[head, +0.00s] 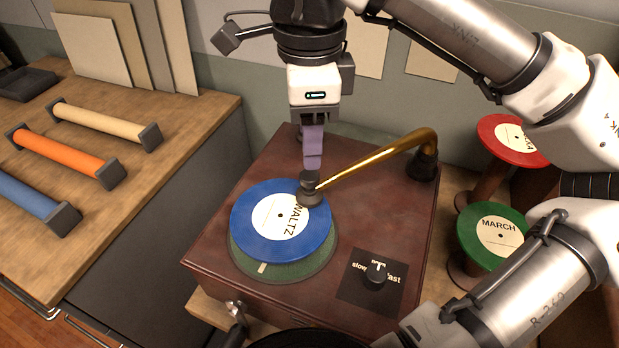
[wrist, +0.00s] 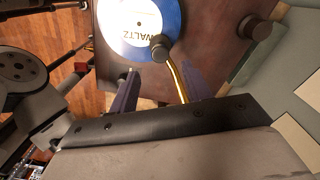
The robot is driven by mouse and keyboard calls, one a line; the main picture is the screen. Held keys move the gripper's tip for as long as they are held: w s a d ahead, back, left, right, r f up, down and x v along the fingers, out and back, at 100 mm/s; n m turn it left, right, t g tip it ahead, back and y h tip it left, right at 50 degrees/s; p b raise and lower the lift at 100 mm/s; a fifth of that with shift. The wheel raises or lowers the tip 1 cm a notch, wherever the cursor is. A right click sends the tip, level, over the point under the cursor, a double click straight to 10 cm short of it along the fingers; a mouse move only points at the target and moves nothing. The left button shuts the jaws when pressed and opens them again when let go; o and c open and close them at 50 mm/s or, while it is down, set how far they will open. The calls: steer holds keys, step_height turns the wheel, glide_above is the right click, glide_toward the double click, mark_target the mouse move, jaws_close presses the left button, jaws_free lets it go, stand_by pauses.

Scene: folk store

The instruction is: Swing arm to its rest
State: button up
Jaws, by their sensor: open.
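A brass swing arm (head: 375,163) reaches from a dark pivot (head: 424,165) at the back right of a brown player box (head: 374,218) toward the left. Its dark round head (head: 312,192) is over the right part of a blue WALTZ disc (head: 252,222); I cannot tell if it touches. The disc lies on a green turntable (head: 290,269). My gripper (head: 313,166) points down just above the head, its purple fingers open. In the wrist view, the fingers (wrist: 155,78) stand apart, with the head (wrist: 159,47) ahead of the gap. I cannot make out a separate rest.
A speed knob (head: 376,276) sits at the box's front right. A red disc (head: 511,139) and a green MARCH disc (head: 493,234) stand on pedestals at right. A wooden table (head: 190,108) at left holds blue, orange and cream rollers. The box's left top is clear.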

mark_target(310, 175)
step_height(310, 175, down, 6)
steer(key=b, duration=0.3)
steer(key=shift+f, duration=0.15)
jaws_close()
